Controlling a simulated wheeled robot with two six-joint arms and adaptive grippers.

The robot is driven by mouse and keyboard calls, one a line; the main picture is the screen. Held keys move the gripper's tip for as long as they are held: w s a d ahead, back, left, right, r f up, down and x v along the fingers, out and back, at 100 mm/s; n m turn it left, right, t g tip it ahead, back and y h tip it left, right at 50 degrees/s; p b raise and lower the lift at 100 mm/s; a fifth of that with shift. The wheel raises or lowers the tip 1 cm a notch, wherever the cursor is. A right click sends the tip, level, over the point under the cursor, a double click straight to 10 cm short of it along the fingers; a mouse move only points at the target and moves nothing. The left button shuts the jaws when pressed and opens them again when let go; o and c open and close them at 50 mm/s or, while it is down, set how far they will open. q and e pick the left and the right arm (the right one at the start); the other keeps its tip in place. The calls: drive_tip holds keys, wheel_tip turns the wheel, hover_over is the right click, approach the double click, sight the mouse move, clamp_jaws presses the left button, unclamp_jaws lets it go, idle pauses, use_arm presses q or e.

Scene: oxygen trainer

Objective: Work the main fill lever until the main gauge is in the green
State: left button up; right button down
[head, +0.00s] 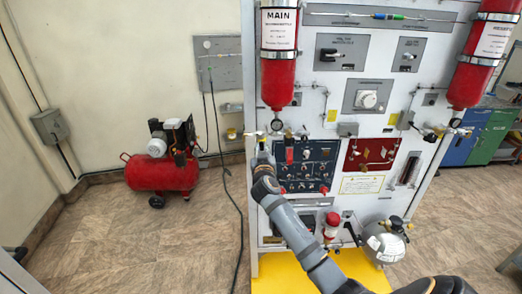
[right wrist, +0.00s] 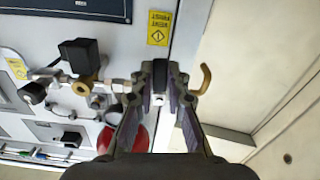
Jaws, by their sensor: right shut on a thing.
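The red MAIN cylinder (head: 280,80) hangs upright at the trainer's left edge. The main gauge (head: 277,125), small and round, sits just below it; its needle and green band are too small to read. My right gripper (head: 262,143) is at the panel's left edge, just below and left of the gauge. In the right wrist view, the fingers (right wrist: 160,90) are shut on a small dark handle (right wrist: 160,72), apparently the main fill lever, beside metal valve fittings (right wrist: 118,84). The fingers partly hide it. My left gripper is not in view.
A brass-coloured hook (right wrist: 206,78) stands close beside the fingertips. A blue switch panel (head: 307,165) and a red panel (head: 372,154) lie to the right. A second red cylinder (head: 483,60) hangs at far right. A red compressor (head: 162,172) stands on the floor at left.

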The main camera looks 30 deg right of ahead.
drive_tip(key=shift+s+d+r+n+p, duration=0.15)
drive_tip(key=shift+d+n, duration=0.1)
drive_tip(key=shift+n, duration=0.7)
drive_tip(key=shift+s+d+r+n+p, duration=0.15)
drive_tip(key=shift+d+n, duration=0.1)
drive_tip(key=shift+n, duration=0.65)
drive_tip(key=shift+s+d+r+n+p, duration=0.15)
drive_tip(key=shift+d+n, duration=0.1)
drive_tip(key=shift+n, duration=0.7)
drive_tip(key=shift+f, duration=0.1)
drive_tip(key=c, duration=1.3)
unclamp_jaws()
drive_tip(key=shift+d, duration=0.1)
drive_tip(key=v, duration=1.2)
drive_tip(key=shift+f, duration=0.1)
